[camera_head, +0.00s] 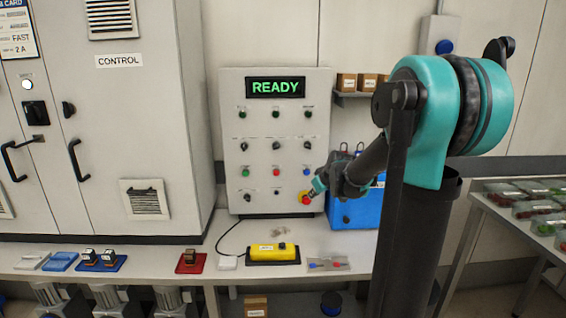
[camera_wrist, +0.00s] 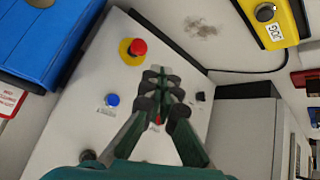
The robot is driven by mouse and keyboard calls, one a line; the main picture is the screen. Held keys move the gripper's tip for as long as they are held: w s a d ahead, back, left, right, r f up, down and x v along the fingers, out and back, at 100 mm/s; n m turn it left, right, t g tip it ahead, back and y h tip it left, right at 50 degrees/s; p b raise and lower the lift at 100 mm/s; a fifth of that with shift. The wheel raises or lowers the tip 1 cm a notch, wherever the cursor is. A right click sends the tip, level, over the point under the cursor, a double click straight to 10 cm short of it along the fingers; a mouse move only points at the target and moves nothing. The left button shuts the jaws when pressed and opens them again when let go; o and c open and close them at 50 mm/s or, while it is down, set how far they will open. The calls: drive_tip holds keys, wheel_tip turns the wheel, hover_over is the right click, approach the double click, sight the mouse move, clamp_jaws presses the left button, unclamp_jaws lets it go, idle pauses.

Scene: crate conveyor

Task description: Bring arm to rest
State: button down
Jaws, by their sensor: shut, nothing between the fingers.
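My gripper (camera_head: 318,187) is in front of the lower right part of the grey control panel (camera_head: 262,94), beside the red emergency-stop button on its yellow base (camera_head: 306,198). In the wrist view the gripper (camera_wrist: 164,82) is shut and empty, with its fingers pointing toward the panel face (camera_wrist: 87,75). The red button (camera_wrist: 138,47) shows to the upper left of the fingertips, and a blue button (camera_wrist: 112,99) to their left. Whether the fingers touch the panel cannot be told. The panel display (camera_head: 275,87) reads READY in green.
A blue box (camera_head: 355,211) stands right of the panel, close to my arm. A yellow pendant (camera_head: 272,252) lies on the bench (camera_head: 205,265) in front. Blue and red trays with small blocks sit at the left. A table with produce packs (camera_head: 530,200) stands at the right.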

drive_tip(key=s+d+f+m+g, duration=0.1)
drive_tip(key=s+f, duration=0.3)
drive_tip(key=s, duration=0.7)
drive_tip(key=s+d+f+m+g+h, duration=0.1)
drive_tip(key=s+f+m, duration=0.2)
drive_tip(key=s, duration=0.7)
drive_tip(key=s+d+f+m+g+h, duration=0.1)
drive_tip(key=s+f+m, duration=0.1)
drive_tip(key=s+f, duration=0.4)
drive_tip(key=s, duration=0.5)
drive_tip(key=shift+s+d+f+g, duration=0.15)
drive_tip(key=shift+s+d+g, duration=0.15)
drive_tip(key=shift+g, duration=0.1)
